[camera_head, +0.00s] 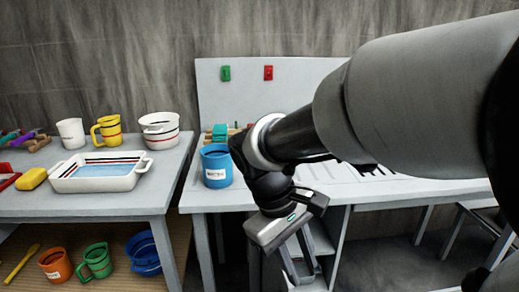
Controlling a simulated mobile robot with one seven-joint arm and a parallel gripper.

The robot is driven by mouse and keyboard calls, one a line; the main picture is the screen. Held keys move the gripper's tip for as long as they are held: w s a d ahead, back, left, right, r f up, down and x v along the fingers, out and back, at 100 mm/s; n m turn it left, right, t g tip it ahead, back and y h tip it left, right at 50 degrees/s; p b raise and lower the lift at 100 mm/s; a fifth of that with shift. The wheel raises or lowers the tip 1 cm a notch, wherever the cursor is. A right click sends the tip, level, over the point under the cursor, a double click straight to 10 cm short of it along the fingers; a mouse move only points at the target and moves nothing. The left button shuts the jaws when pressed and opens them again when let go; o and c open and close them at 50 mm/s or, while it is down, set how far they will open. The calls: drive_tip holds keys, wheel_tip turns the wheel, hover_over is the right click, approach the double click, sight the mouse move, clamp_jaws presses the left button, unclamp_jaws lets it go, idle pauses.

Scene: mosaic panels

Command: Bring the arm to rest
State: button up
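My arm reaches in from the right and crosses in front of the back table (230,198). My gripper (302,268) hangs at its end, pointing down, in front of that table's front edge. Its two fingers look apart, with nothing seen between them. A blue mug with a white label (216,172) stands on the table just left of my wrist. The arm hides much of the tabletop and of the upright panel (245,85) behind it.
A side table (90,205) at left holds a white tray (97,182), a yellow mug (107,131), a white cup (71,134) and a striped pot (160,130). Orange (56,264), green (97,261) and blue (144,254) vessels stand on its lower shelf.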

drive_tip(key=s+d+r+m+t+y, duration=0.4)
drive_tip(key=s+d+r+m+t, duration=0.2)
drive_tip(key=s+d+m, duration=0.15)
wheel_tip(320, 180, up, 24)
drive_tip(key=a+p, duration=0.1)
drive_tip(key=p, duration=2.2)
drive_tip(key=shift+w+p, duration=0.3)
drive_tip(key=shift+w, duration=0.05)
drive_tip(key=shift+a+f, duration=0.1)
drive_tip(key=shift+a, duration=0.1)
